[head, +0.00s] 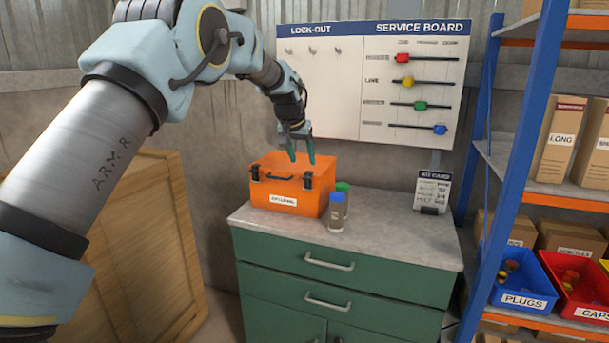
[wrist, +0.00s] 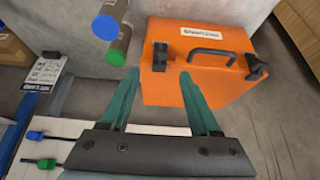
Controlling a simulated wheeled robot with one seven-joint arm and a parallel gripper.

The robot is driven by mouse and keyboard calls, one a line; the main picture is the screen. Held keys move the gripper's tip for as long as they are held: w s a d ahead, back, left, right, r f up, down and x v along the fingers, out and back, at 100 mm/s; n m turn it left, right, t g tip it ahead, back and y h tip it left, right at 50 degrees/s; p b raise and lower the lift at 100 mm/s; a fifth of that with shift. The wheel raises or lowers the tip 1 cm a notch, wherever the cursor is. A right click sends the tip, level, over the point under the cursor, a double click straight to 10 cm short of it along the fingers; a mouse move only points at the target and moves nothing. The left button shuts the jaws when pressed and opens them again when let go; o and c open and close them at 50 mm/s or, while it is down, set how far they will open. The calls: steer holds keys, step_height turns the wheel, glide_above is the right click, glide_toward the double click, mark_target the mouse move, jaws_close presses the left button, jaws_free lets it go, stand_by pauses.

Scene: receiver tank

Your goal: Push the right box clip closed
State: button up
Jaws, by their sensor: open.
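The orange box (head: 285,165) stands on the grey top of a green cabinet. Its front has a black handle (head: 281,177), a white label and two black clips. The right clip (head: 308,181) is near the front right corner, close to the bottles; in the wrist view it is the left-hand one (wrist: 160,56). The left clip (head: 255,173) shows at the right in the wrist view (wrist: 257,67). I cannot tell how far the right clip is swung. My gripper (head: 302,160) is open and empty above the box's right part, fingers pointing down. In the wrist view the right clip appears just beyond the fingertips.
A blue-capped bottle (head: 337,212) and a green-capped bottle (head: 343,190) stand close to the box's right side. A small notice stand (head: 432,192) is farther right on the cabinet top (head: 390,235). The service board (head: 370,80) is on the wall behind. A blue-framed shelf is at right.

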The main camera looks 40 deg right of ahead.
steer(key=shift+b+v, duration=0.45)
steer(key=shift+v, duration=1.5)
steer(key=shift+a, duration=0.1)
steer(key=w+a+f+n+y, duration=0.1)
steer(key=w+a+f+n, duration=0.15)
steer(key=a, duration=0.85)
steer(key=w+a+f+n+y, duration=0.1)
steer(key=w+a, duration=0.2)
steer(key=a, duration=0.8)
steer(key=w+a+f+n+y, duration=0.1)
steer(key=w+a+f+n, duration=0.1)
steer(key=a, duration=0.9)
steer(key=s+a+f+n, duration=0.1)
steer(key=s+a+f, duration=0.1)
steer(key=s+a, duration=0.4)
steer(key=s+a+f+n+y, duration=0.1)
steer(key=s+a, duration=0.5)
steer(key=a, duration=0.6)
steer(key=s+a+f+n+g, duration=0.1)
steer(key=s+a+f+n, duration=0.2)
steer(key=a, duration=0.6)
steer(key=s+f, duration=0.2)
steer(key=s, duration=0.1)
steer(key=shift+y, duration=0.4)
steer(key=shift+s+a+n, duration=0.1)
steer(key=shift+s+n, duration=0.05)
steer(key=shift+n, duration=0.1)
steer(key=shift+c, duration=0.4)
